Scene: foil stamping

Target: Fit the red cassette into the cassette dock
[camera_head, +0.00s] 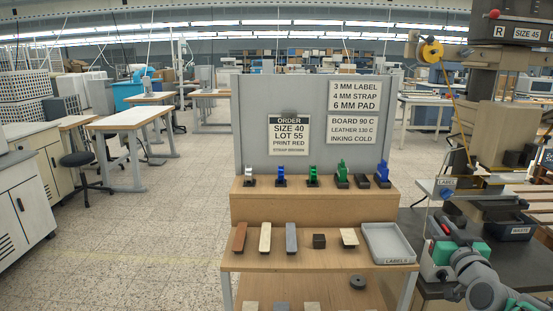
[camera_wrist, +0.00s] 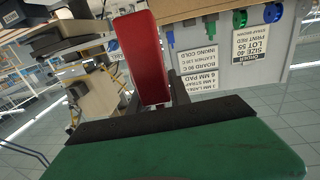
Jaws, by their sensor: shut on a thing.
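The red cassette (camera_wrist: 145,57) is held in my gripper (camera_wrist: 155,95), seen close up in the wrist view, which is upside down. In the head view my gripper (camera_head: 440,228) is at the lower right, in front of the stamping machine (camera_head: 487,95), with a bit of the red cassette (camera_head: 446,227) showing. My arm hides part of the machine's base there. I cannot tell which part of the machine is the cassette dock.
A grey LABELS tray (camera_head: 388,243) is left of my arm. A WASTE bin (camera_head: 512,231) is to its right. An order board (camera_head: 312,125) stands behind.

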